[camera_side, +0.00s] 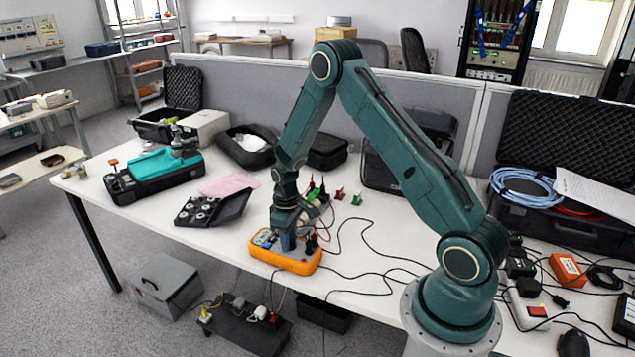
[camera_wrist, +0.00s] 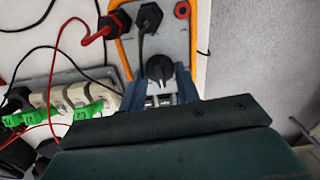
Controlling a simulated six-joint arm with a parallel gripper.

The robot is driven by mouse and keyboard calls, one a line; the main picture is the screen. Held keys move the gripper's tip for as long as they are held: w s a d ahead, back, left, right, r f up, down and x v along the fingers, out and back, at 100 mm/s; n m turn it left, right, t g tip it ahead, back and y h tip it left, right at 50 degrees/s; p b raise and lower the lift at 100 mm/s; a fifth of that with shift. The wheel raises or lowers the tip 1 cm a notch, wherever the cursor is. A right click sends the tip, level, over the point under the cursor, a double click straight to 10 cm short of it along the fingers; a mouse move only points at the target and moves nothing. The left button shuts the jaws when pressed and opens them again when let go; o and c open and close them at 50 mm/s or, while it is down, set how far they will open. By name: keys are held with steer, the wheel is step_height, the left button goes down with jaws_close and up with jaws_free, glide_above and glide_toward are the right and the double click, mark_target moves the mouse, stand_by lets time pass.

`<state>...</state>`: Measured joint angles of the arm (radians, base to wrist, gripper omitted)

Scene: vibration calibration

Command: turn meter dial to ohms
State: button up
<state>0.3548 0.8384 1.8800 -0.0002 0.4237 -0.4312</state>
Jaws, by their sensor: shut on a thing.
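The orange meter (camera_side: 299,266) lies flat near the front edge of the white table in the side view. In the wrist view, its grey face (camera_wrist: 176,37) and orange rim show. My gripper (camera_side: 288,245) points down onto the meter's face. In the wrist view, my gripper (camera_wrist: 159,83) has its blue fingers on either side of the black dial (camera_wrist: 159,68) and is shut on it. The dial's setting and the markings around it cannot be read.
A red socket (camera_wrist: 181,10) beside the plugs is empty. Red and black leads run from the meter across the table. A pale block with green clips (camera_wrist: 79,105) lies beside it. An open black case (camera_side: 213,207) stands left of the meter; cables clutter the right.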

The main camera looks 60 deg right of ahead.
steer(key=shift+m, duration=0.4)
steer(key=o, duration=1)
steer(key=shift+r, duration=0.1)
step_height(320, 180, up, 14)
steer(key=shift+f, duration=0.15)
steer(key=shift+s, duration=0.1)
stand_by(0.4)
